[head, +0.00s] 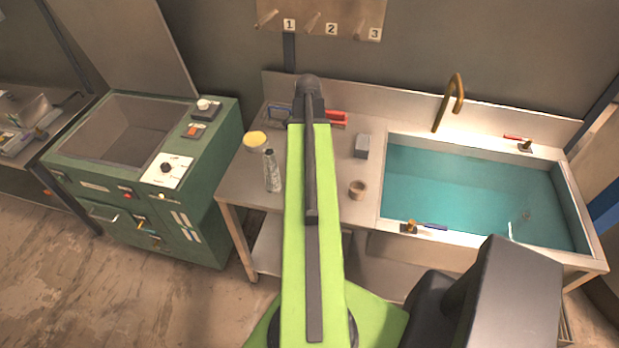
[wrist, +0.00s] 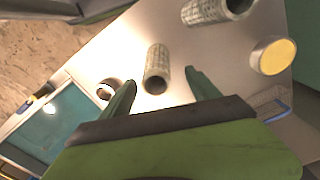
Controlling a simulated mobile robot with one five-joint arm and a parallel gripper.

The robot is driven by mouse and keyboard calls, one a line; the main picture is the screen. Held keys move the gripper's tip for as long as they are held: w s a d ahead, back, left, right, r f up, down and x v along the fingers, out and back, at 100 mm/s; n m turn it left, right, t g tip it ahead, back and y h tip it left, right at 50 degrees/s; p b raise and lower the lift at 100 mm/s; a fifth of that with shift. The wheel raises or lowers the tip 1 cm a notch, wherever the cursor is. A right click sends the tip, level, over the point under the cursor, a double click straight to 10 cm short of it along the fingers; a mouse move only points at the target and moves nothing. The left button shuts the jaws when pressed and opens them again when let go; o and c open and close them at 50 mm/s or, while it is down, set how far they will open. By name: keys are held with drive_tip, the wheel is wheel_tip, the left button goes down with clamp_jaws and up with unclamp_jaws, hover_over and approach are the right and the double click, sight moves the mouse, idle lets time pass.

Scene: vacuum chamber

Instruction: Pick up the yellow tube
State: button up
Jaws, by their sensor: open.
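My gripper (wrist: 160,78) is open in the wrist view, with a finger on each side of a small patterned, pale yellowish tube (wrist: 157,60). The tube is beyond the fingertips and between their lines; I see no contact. A second patterned, greyer tube (wrist: 205,11) is at the top edge of the wrist view. One patterned tube (head: 272,175) shows in the head view, left of my green arm. A round container with a yellow top (wrist: 274,55) is at the right; it also shows in the head view (head: 254,140). My gripper is hidden in the head view.
A small brown cup (head: 357,189) and a grey block (head: 362,146) stand right of my arm on the steel counter (head: 236,187). A sink of teal water (head: 470,190) is farther right. A green machine (head: 215,150) stands left. Red-handled items (head: 337,117) lie at the back.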

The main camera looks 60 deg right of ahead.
drive_tip(key=f+b, duration=0.5)
drive_tip(key=shift+s+a, duration=0.15)
drive_tip(key=shift+s, duration=0.1)
clamp_jaws()
